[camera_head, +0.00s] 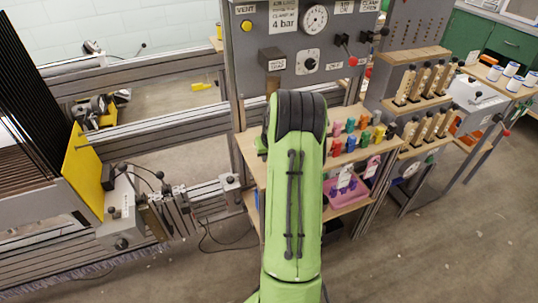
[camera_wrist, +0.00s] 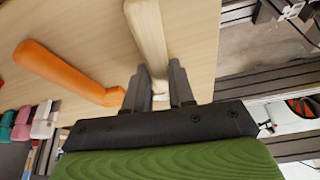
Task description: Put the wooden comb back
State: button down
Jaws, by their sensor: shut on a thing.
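In the wrist view, a pale wooden bar (camera_wrist: 148,38), which I take to be the wooden comb, runs from the top edge down to my gripper (camera_wrist: 158,88). My gripper is shut on its near end, with a finger on each side. In the head view, my arm hides the gripper and the bar.
An orange handle (camera_wrist: 65,72) lies on the shelf left of my gripper. Coloured spools (camera_head: 350,133) stand on the shelf (camera_head: 247,148) right of my arm. A grey control panel (camera_head: 255,32) rises behind. A pink tray (camera_head: 345,192) sits on the lower shelf. A loom frame stands left.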

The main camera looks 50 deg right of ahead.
jog(key=shift+f, duration=0.1)
jog(key=shift+c, duration=2.4)
grip_release()
jog(key=shift+d+p+v, duration=0.15)
jog(key=shift+p+v, duration=1.2)
jog(key=shift+v, duration=1.05)
jog(key=shift+d+p+v, duration=0.2)
jog(key=shift+p+v, duration=1.1)
jog(key=shift+v, duration=1.1)
jog(key=shift+w, duration=0.15)
